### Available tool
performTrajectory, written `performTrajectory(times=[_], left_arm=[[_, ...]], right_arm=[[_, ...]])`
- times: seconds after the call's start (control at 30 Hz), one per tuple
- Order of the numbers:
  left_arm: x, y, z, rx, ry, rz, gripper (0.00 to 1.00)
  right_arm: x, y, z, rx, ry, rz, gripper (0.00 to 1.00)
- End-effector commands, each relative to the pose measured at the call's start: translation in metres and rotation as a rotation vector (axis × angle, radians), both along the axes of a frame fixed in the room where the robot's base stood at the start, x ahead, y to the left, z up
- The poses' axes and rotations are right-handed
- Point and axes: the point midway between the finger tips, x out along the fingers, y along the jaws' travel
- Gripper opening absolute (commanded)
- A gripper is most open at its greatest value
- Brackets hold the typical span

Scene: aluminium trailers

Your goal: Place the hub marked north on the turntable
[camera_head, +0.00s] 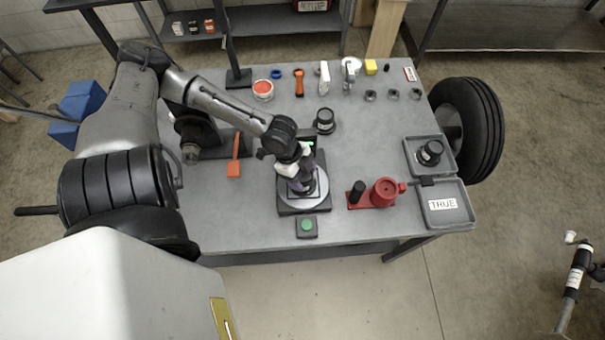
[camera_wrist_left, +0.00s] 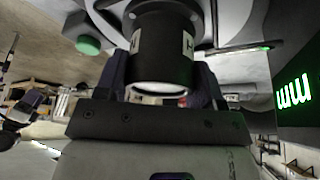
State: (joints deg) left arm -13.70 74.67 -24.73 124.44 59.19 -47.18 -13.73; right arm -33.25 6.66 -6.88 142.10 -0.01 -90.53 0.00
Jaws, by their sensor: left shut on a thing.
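My left gripper (camera_head: 301,178) is over the middle of the turntable (camera_head: 289,204), a grey disc on a dark square base. It is shut on a black cylindrical hub (camera_wrist_left: 164,58) with white labels, seen between the fingers in the left wrist view. The letters on the labels are only partly visible, so I cannot read the marking. The hub looks upright at the disc; I cannot tell whether it touches. Another black hub (camera_head: 324,122) stands behind the turntable, and one (camera_head: 430,152) sits in a tray at the right. My right gripper is not in view.
A green button (camera_head: 307,225) is in front of the turntable. A red fixture (camera_head: 384,192) stands to its right, near a tray labelled TRUE (camera_head: 462,216). An orange tool (camera_head: 234,165) lies left. Small parts line the table's back edge. A display (camera_wrist_left: 294,92) glows green in the wrist view.

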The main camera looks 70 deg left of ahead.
Motion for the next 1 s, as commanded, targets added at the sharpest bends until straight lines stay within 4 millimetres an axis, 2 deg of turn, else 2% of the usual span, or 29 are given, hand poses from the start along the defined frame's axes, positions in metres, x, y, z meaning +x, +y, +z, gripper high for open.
performTrajectory(times=[0.3, 0.33, 0.6, 0.83, 1.0], left_arm=[[0.001, 0.000, 0.000, 0.000, -0.003, -0.001, 0.13], [0.000, 0.000, -0.001, 0.001, -0.001, -0.001, 0.63], [0.000, 0.000, -0.001, 0.001, -0.001, -0.001, 0.88], [0.000, 0.000, 0.000, 0.001, -0.001, -0.001, 0.88], [-0.002, 0.004, 0.010, 0.004, -0.001, -0.003, 0.88]], right_arm=[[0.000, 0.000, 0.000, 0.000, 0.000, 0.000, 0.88], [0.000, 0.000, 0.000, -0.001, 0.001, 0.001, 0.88], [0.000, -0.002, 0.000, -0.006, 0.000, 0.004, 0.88], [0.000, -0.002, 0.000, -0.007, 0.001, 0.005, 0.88], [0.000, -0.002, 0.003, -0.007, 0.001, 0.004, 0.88]])
